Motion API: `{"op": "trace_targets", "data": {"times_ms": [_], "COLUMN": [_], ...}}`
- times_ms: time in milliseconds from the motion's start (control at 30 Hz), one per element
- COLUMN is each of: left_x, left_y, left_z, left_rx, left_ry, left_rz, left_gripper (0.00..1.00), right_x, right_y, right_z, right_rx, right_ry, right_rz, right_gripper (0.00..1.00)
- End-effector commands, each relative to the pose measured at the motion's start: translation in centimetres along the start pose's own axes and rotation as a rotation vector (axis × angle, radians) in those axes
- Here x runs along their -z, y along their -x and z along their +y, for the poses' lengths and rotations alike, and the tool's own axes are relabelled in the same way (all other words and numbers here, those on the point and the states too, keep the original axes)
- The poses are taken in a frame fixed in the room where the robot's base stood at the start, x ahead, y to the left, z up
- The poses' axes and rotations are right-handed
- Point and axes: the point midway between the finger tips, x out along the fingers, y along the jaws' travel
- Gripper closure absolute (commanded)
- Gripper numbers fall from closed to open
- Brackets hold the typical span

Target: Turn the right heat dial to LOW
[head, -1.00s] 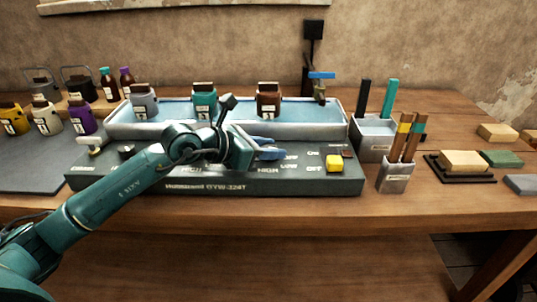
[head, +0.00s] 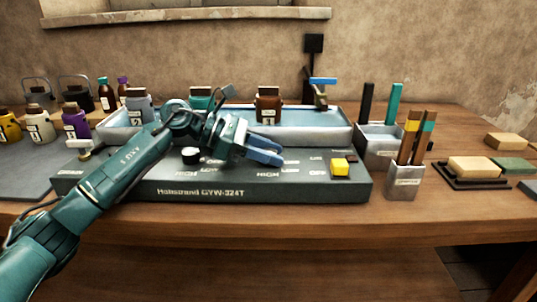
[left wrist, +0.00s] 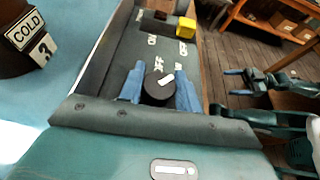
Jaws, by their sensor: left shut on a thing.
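The long dark control panel (head: 215,189) lies on the bench with white heat labels on its top. My left gripper (head: 264,151) is over its right half, its blue fingers pointing right. In the left wrist view the fingers (left wrist: 158,90) stand one on each side of the round black right dial (left wrist: 157,91), shut on it. A white mark shows on the dial's top, toward its upper right. In the head view the gripper hides this dial. A second black dial (head: 190,155) is left of the gripper.
A yellow block (head: 340,167) sits at the panel's right end. Behind is a pale blue tray (head: 320,132) with bottles. A holder with brown-handled tools (head: 405,182) stands right of the panel. The bench front is clear.

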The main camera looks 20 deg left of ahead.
Motion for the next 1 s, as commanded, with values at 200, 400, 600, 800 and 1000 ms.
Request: {"op": "trace_targets", "data": {"times_ms": [200, 400, 600, 800, 1000], "left_x": [0.12, 0.14, 0.11, 0.07, 0.08], "left_y": [0.0, -0.01, -0.02, -0.02, 0.9], "left_z": [0.0, 0.0, 0.0, 0.0, 0.06], "left_rx": [0.004, 0.003, 0.003, 0.003, 0.001], "left_ry": [-0.002, -0.002, -0.001, -0.001, -0.001], "left_rz": [0.005, 0.005, 0.004, 0.003, 0.003], "left_gripper": [0.89, 0.64, 0.48, 0.45, 0.45], "right_x": [-0.07, -0.03, 0.06, 0.08, 0.1], "right_y": [-0.02, -0.05, -0.11, -0.12, -0.11], "right_z": [-0.06, -0.08, -0.07, -0.07, -0.06], "right_rx": [0.001, 0.002, 0.002, 0.003, 0.003], "right_ry": [0.001, 0.001, 0.001, 0.001, 0.001], "right_rz": [-0.002, 0.0, 0.003, 0.004, 0.004], "right_gripper": [0.24, 0.24, 0.24, 0.24, 0.24]}}
